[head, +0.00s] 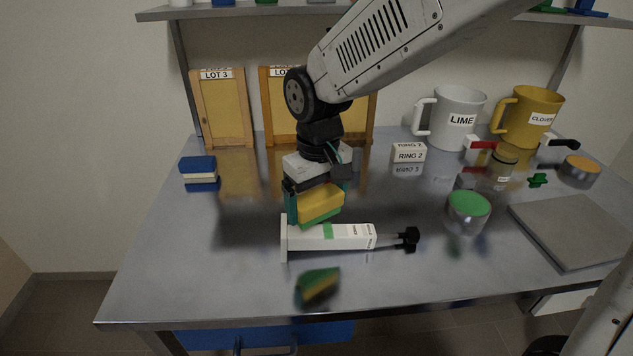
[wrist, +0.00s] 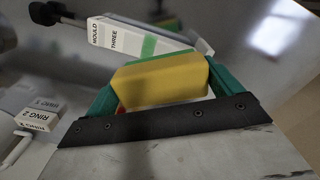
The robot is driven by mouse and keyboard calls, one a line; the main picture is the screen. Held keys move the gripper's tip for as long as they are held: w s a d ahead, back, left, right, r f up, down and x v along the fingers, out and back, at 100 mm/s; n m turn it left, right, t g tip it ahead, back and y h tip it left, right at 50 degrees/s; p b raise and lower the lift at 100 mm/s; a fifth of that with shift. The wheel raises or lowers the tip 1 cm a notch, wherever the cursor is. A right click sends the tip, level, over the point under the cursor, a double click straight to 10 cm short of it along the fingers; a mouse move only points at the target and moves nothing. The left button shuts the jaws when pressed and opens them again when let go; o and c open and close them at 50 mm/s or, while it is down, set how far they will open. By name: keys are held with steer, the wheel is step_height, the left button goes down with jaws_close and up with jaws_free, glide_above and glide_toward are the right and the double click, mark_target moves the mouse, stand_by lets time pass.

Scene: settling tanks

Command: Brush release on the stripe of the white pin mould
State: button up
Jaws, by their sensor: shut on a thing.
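The white pin mould (head: 350,236) lies on its side on the steel bench, with a black knob at its right end. A green stripe (head: 328,231) crosses its body. In the wrist view the mould (wrist: 118,36) reads "MOULD THREE", and part of its stripe (wrist: 149,46) shows. My gripper (head: 318,203), with teal fingers, is shut on a yellow sponge block (head: 318,202) with a green underside. It also shows in the wrist view (wrist: 162,82). The sponge is over the stripe or just behind it; I cannot tell whether they touch.
A green-topped pot (head: 468,212), a grey slab (head: 575,232) and a RING 2 block (head: 408,154) stand to the right. LIME (head: 450,118) and CLOVER (head: 525,112) jugs are behind. A blue-and-white block (head: 198,168) is left. The bench front is clear, showing the sponge's reflection.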

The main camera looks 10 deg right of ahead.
steer(key=shift+r, duration=2.1)
